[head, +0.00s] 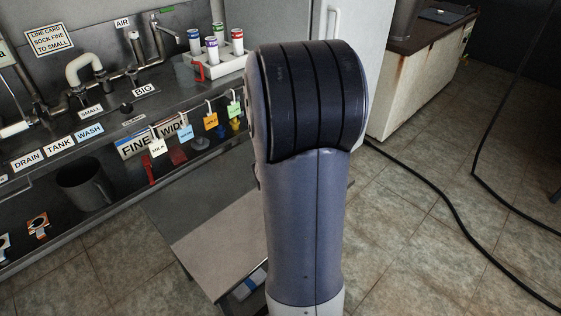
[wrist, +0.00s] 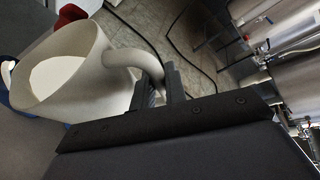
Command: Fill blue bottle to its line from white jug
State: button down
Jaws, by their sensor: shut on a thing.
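In the wrist view my gripper (wrist: 160,88) is shut on the handle of the white jug (wrist: 118,88). The jug is tilted in the picture, and a white surface like milk shows inside its mouth. A blue thing (wrist: 8,88) peeks out behind the jug at the left edge; I cannot tell whether it is the blue bottle. In the head view my arm hides the gripper and jug. There, a white rack holds several white tubes with coloured caps, one with a blue cap (head: 194,33). No fill line can be made out.
A steel counter with labelled taps runs along the left, with a dark mug (head: 86,187) on its lower shelf. Coloured tags hang at its front edge. A low metal table (head: 225,235) stands before it. A black hose (head: 440,200) crosses the tiled floor at right.

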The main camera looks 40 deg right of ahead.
jog(key=shift+w+a+r+n+g+h+p, duration=0.2)
jog(key=shift+w+r+n+p, duration=0.25)
jog(key=shift+r+p, duration=0.3)
jog(key=shift+w+r+n+g+h+p, duration=0.1)
jog(key=shift+w+r+n+g+p, duration=0.35)
jog(key=shift+p, duration=0.4)
dwell(1.6)
